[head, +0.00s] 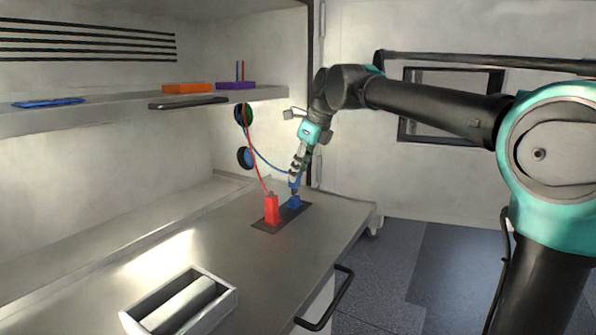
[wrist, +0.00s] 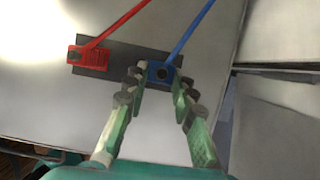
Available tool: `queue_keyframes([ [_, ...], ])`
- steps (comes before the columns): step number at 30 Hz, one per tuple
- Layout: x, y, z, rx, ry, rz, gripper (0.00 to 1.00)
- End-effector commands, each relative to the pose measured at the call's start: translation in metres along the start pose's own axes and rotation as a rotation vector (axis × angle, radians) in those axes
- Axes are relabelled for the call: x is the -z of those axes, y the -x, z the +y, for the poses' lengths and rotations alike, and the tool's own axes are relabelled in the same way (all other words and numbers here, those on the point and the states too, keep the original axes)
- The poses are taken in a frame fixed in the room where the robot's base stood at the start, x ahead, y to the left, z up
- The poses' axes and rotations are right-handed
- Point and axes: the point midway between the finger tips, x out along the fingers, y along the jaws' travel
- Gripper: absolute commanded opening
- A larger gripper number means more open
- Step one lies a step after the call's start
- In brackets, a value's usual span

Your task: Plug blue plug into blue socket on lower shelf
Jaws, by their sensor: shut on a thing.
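The blue plug (head: 294,203) stands on a dark mat on the bench, and its blue cable leads up to the left. It also shows in the wrist view (wrist: 160,72). My gripper (head: 296,181) reaches down over it, with its fingers on either side of the plug in the wrist view (wrist: 162,80); it is shut on the plug. A shelf (head: 120,117) above the bench carries a flat blue item (head: 48,103), an orange box (head: 187,88) and a purple box (head: 236,86). I cannot make out a blue socket for certain.
A red plug (head: 271,210) with a red cable stands close left of the blue one on the mat (head: 262,229). Cable reels (head: 244,157) hang on the back wall. The bench's left part is clear.

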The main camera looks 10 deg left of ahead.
Motion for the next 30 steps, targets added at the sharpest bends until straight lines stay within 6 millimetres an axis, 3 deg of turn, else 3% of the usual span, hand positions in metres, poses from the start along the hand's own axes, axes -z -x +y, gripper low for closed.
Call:
queue_keyframes([
  [30, 0.003, -0.0076, -0.0001, 0.0, 0.0, 0.0, 0.0],
])
